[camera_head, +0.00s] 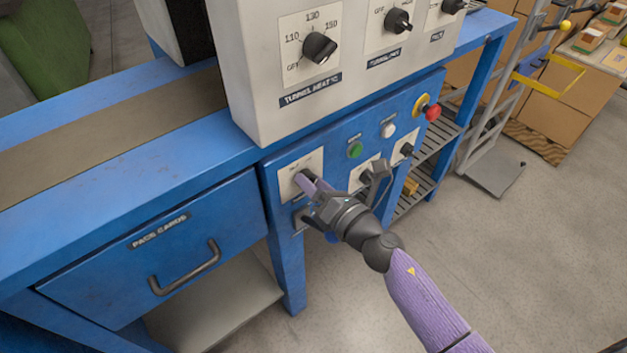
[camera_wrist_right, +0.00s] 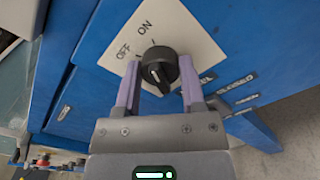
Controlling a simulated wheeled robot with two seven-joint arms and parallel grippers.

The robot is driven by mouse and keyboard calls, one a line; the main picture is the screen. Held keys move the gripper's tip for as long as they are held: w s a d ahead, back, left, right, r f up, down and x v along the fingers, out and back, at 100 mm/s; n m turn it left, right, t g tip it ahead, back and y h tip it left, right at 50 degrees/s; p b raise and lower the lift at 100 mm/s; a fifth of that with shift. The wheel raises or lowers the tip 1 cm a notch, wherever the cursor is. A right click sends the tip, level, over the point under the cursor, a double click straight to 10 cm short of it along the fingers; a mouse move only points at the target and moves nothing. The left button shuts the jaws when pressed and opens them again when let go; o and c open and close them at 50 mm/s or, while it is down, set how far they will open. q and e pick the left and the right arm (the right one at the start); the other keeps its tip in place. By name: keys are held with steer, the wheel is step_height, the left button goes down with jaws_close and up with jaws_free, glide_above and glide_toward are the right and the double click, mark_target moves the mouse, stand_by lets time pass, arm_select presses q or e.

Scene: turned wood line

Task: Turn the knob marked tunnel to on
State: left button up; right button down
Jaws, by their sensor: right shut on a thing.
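A black round knob (camera_wrist_right: 158,68) sits on a white plate (camera_wrist_right: 178,32) marked OFF and ON in the right wrist view. Its white line seems to lie toward the OFF side. My right gripper (camera_wrist_right: 158,82) has its two purple fingers on either side of the knob, shut on it. In the head view my right gripper (camera_head: 308,184) reaches the left white plate (camera_head: 290,181) of the blue lower panel, covering most of the knob. The knob's name label is mostly hidden, so I cannot read it. My left gripper is not in view.
Close to the right are more switch plates, a green button (camera_head: 355,149), a white button (camera_head: 388,130) and a red stop button (camera_head: 432,112). Above is a white box (camera_head: 258,92) with dials. A drawer handle (camera_head: 184,268) sticks out at left. The floor at right is clear.

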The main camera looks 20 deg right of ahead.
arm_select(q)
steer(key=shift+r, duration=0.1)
arm_select(e)
steer(key=shift+m, duration=0.5)
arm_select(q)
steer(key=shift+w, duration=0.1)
arm_select(e)
steer(key=shift+f, duration=0.1)
steer(key=shift+c, duration=0.9)
jaws_free()
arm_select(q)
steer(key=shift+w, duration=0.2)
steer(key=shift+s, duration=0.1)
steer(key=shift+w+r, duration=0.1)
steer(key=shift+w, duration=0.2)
arm_select(e)
steer(key=v, duration=1)
